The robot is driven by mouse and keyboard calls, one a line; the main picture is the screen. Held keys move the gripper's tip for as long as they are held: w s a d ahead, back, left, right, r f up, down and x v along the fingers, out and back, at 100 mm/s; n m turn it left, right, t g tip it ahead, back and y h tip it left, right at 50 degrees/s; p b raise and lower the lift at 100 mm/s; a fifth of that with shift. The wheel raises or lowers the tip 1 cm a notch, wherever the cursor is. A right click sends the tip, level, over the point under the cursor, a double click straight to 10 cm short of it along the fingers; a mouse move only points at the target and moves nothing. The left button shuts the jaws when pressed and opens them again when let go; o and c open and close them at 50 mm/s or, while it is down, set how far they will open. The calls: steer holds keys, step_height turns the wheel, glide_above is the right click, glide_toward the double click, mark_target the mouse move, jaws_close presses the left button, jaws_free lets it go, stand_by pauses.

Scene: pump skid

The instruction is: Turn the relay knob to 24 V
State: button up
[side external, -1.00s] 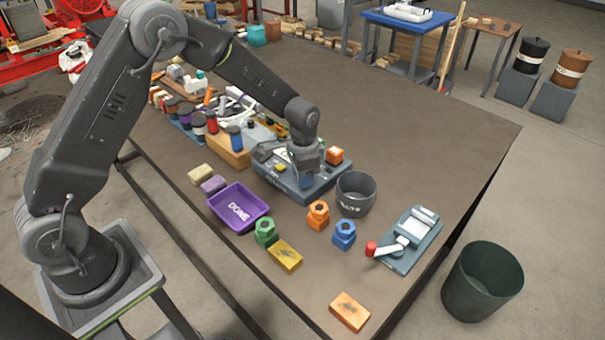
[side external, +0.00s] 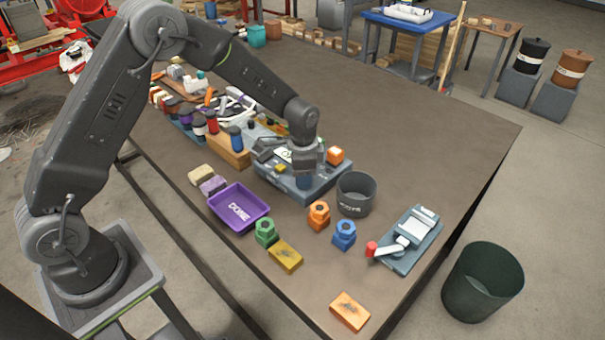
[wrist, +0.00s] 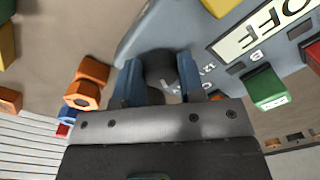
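The relay knob (wrist: 160,67) is a dark round knob on the blue-grey panel (wrist: 222,42). In the wrist view it sits between the two blue fingers of my gripper (wrist: 160,82), with a finger against each side. I cannot tell which mark the knob points to. In the side view my gripper (side external: 304,180) points down onto the front part of the panel box (side external: 330,180), and the knob is hidden.
A grey bin (side external: 356,195) stands close on the right. The purple DONE tray (side external: 240,207) and several coloured nuts lie in front.

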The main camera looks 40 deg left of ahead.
steer(key=o, duration=0.4)
steer(key=shift+r, duration=0.1)
steer(key=r, duration=1.3)
steer(key=shift+s+d+r, duration=0.15)
steer(key=shift+d+r, duration=0.05)
steer(key=shift+r, duration=0.15)
steer(key=s+r+n+t, duration=0.3)
steer(key=s+r+n, duration=0.1)
steer(key=s+r, duration=0.7)
steer(key=s+n, duration=0.1)
steer(key=s, duration=0.4)
steer(key=s+a+n+t, duration=0.1)
steer(key=s, duration=0.4)
steer(key=s+n+t, duration=0.1)
steer(key=s+n, duration=0.1)
steer(key=s, duration=0.3)
steer(key=shift+s+a+f, duration=0.15)
steer(key=shift+s, duration=0.05)
